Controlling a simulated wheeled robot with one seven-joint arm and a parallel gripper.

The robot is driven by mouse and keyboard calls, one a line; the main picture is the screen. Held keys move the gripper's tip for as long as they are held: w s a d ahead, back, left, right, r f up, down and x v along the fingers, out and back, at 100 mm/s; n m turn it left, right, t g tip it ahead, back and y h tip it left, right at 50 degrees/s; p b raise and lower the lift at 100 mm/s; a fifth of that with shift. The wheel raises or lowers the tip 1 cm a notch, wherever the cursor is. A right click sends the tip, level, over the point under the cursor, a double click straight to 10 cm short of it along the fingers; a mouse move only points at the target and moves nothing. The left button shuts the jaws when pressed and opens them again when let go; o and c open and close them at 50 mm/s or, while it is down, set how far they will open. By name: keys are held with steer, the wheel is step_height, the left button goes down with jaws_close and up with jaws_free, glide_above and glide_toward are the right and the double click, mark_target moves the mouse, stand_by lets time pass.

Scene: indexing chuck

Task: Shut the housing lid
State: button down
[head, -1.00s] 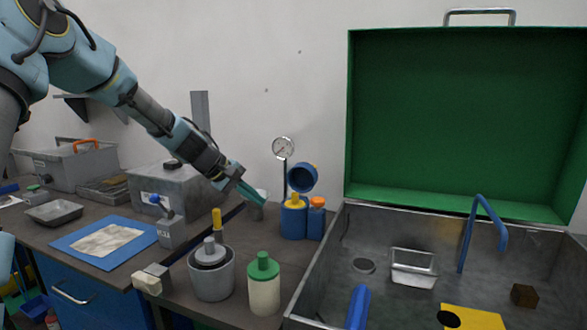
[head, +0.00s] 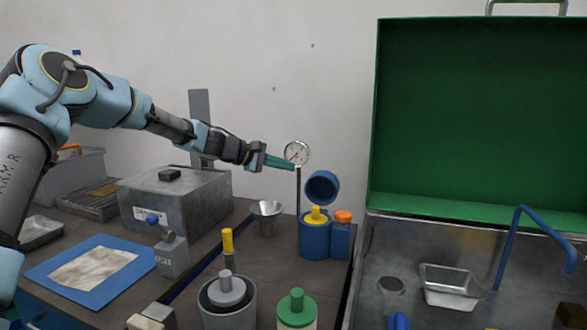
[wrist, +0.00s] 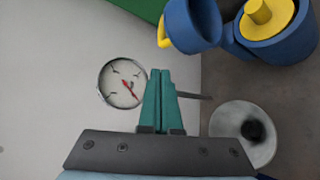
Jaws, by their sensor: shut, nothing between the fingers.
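The blue housing (head: 314,246) stands on the bench with a yellow knobbed part (head: 316,215) in its top. Its round blue lid (head: 322,187) stands open above it, tipped up, with its dark hollow facing the camera. In the wrist view the lid (wrist: 195,22) is at the top, beside the housing (wrist: 290,45), with a yellow piece at its edge. My gripper (head: 291,165) is level in the air, up and left of the lid, its teal fingers together and empty. In the wrist view the fingertips (wrist: 160,72) are below the lid and apart from it.
A dial gauge (head: 297,153) on a post is close by my fingertips. A metal funnel (head: 266,217) and an orange-capped blue block (head: 341,240) flank the housing. A large open green-lidded case (head: 470,120) fills the right. A grey box (head: 174,205) stands left.

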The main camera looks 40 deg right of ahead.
mark_target(324, 185)
steer(key=p+x, duration=0.3)
steer(key=x, duration=0.6)
steer(key=shift+s+d+f+b, duration=0.1)
steer(key=shift+f+b, duration=0.05)
steer(key=shift+b, duration=0.25)
